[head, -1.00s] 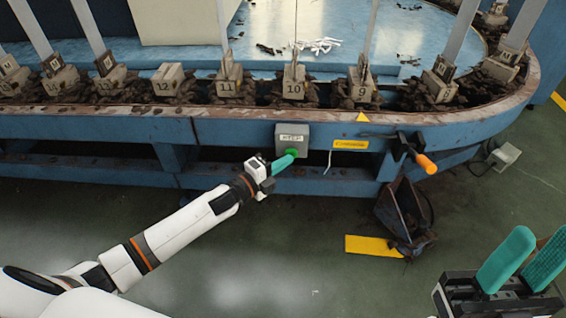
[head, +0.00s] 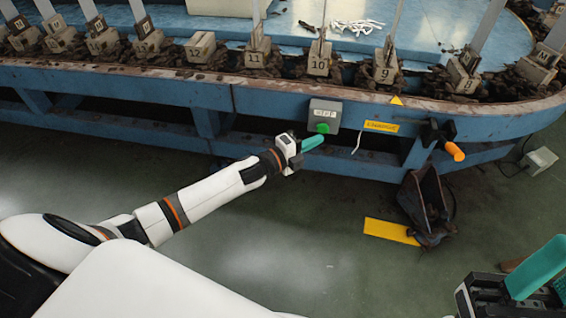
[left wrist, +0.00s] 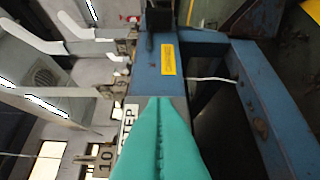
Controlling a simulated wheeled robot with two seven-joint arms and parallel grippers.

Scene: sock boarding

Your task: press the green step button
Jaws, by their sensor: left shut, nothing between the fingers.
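The green step button (head: 322,128) is on the lower front of a grey box (head: 324,113) labelled STEP, fixed to the blue machine rail. My left gripper (head: 313,142) has teal fingers, shut and empty, with their tips just below the button in the head view. I cannot tell whether they touch it. In the left wrist view the shut fingers (left wrist: 159,140) cover the button, and part of the STEP label (left wrist: 128,125) shows beside them. My right gripper (head: 545,275) is cut off at the lower right, its teal fingers apart, far from the button.
An orange-tipped handle (head: 454,151) and a yellow label (head: 381,127) are right of the box. A thin white cable hangs between. Numbered blocks (head: 319,60) line the conveyor above.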

